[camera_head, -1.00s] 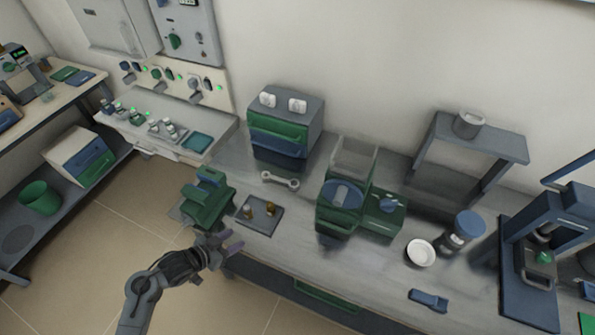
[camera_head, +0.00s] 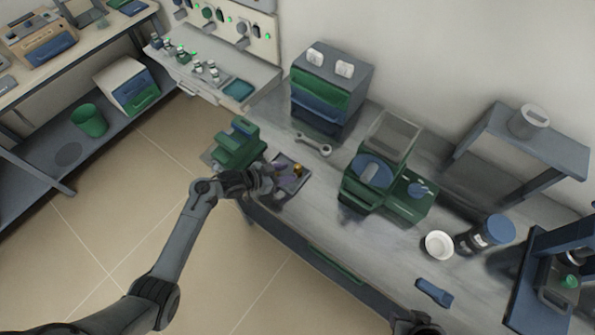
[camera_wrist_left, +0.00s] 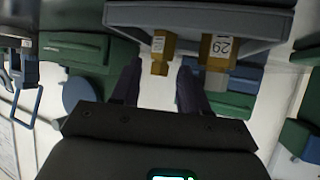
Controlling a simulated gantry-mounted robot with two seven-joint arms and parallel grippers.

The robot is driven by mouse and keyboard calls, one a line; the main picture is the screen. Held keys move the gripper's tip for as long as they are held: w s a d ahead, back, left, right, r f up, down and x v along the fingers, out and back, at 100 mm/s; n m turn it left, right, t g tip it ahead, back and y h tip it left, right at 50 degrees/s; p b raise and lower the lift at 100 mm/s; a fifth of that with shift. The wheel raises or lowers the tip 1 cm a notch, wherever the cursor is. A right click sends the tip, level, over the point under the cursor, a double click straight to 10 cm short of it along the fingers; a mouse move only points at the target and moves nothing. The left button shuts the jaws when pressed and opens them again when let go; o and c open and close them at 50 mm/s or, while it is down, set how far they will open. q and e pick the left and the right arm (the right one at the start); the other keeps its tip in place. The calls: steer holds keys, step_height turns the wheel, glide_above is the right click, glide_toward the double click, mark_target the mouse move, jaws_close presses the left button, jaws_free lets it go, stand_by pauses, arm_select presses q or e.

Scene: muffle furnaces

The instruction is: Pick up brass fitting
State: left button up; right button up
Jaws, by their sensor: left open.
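Two brass fittings stand on a small grey tray, shown in the wrist view (camera_wrist_left: 262,24). The narrower brass fitting (camera_wrist_left: 159,55) is nearly in line with the gap between my left fingers. The wider brass fitting (camera_wrist_left: 217,55), labelled 29, is to its right, beyond the right finger. My left gripper (camera_wrist_left: 160,82) is open, with nothing between its fingers. In the head view my left gripper (camera_head: 277,182) is over the near-left part of the tray (camera_head: 300,184). One brass fitting (camera_head: 298,170) shows there; the other appears hidden by the gripper.
A green vise-like device (camera_head: 236,146) stands left of the tray. A wrench (camera_head: 313,144) lies behind it, before a drawer cabinet (camera_head: 327,95). A green machine (camera_head: 375,180) stands to the right. A dark part, probably of my right arm, shows at the bottom edge.

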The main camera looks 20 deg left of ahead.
mark_target(298, 171)
arm_select(q)
steer(key=shift+x, duration=1.85)
steer(key=shift+w+r, duration=0.1)
steer(key=shift+a, duration=0.1)
steer(key=shift+c, duration=0.3)
jaws_close()
steer(key=shift+r, duration=0.1)
